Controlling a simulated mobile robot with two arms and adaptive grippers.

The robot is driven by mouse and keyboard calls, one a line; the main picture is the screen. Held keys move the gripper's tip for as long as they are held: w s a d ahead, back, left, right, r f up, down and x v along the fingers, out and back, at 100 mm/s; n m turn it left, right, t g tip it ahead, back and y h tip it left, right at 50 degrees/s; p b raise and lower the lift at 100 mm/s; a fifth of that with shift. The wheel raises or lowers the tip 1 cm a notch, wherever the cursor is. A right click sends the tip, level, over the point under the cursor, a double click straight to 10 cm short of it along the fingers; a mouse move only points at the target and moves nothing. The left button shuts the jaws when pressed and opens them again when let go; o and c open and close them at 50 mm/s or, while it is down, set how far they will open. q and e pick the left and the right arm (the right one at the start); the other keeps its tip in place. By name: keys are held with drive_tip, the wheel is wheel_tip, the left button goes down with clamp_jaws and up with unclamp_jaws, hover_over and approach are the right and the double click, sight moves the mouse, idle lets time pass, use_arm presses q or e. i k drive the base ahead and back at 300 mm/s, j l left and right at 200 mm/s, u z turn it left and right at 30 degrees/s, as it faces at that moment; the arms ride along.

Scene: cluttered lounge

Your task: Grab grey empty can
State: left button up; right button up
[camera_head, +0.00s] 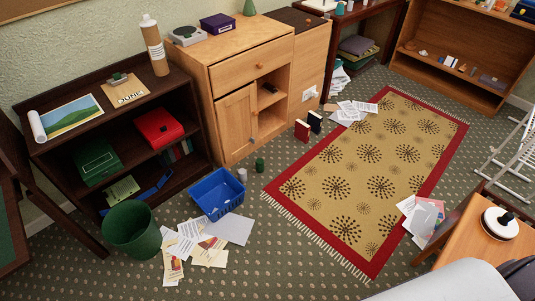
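A small light grey can (242,175) stands on the carpet just behind the right corner of a blue plastic bin (217,193). The bin may hide part of its base. I cannot tell from here whether it is empty. A dark green can-like object (260,165) stands a little to its right. Neither of my grippers is in view.
A green waste bin (131,229) and scattered papers (204,244) lie around the blue bin. A wooden cabinet (238,120) and dark shelf (60,150) stand behind. Books (302,130) stand near the patterned rug (345,205). Bare carpet (280,260) lies in front.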

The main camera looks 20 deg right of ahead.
sight(242, 176)
drive_tip(key=i+l+z, duration=0.15)
drive_tip(key=i+z, duration=0.2)
drive_tip(key=i, duration=0.25)
drive_tip(key=i+z, duration=0.3)
drive_tip(key=i, duration=0.25)
drive_tip(key=i+l+u, duration=0.85)
drive_tip(key=i+l, duration=0.05)
drive_tip(key=l, duration=0.05)
